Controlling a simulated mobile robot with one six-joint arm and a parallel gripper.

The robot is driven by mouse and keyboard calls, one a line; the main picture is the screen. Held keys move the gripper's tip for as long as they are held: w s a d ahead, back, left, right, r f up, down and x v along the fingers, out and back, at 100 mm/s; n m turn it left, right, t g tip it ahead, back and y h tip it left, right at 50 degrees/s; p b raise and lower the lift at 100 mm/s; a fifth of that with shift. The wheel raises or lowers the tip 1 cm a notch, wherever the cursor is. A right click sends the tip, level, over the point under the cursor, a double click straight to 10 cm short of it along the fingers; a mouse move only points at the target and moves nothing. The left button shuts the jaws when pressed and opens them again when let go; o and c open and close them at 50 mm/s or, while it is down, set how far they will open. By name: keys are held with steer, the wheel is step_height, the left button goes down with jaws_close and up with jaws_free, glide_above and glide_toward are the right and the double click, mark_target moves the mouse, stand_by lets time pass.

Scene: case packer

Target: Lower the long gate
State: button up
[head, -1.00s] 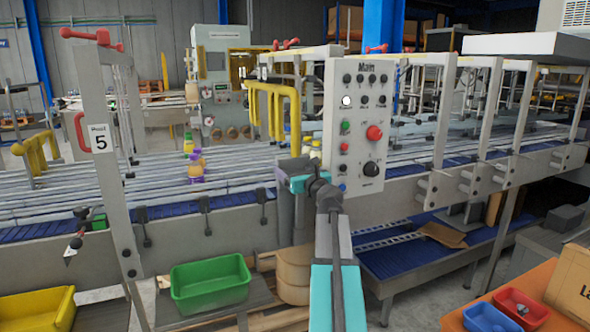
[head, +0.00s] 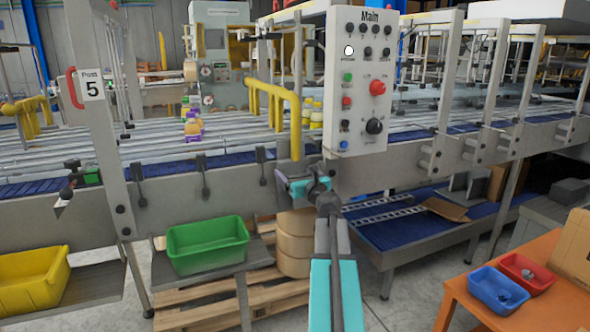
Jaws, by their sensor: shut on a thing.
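A yellow tubular gate (head: 270,88), which looks like the long gate, runs over the conveyor in the middle of the head view. It has a top bar with several legs hanging down, and its near leg comes down at my gripper (head: 292,172).
The Main panel (head: 360,85) stands close right of my gripper. Purple-and-yellow bottles (head: 192,125) stand on the conveyor (head: 150,150). A green bin (head: 207,243) and yellow bin (head: 32,280) are in front.

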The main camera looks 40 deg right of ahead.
steer(key=shift+f+b, duration=0.3)
steer(key=shift+f, duration=0.7)
steer(key=o, duration=1.1)
steer(key=shift+s, duration=0.1)
steer(key=b+v, duration=0.2)
steer(key=v, duration=0.9)
steer(key=shift+s+f+b, duration=0.1)
steer(key=shift+s+b, duration=0.05)
steer(key=shift+b, duration=0.2)
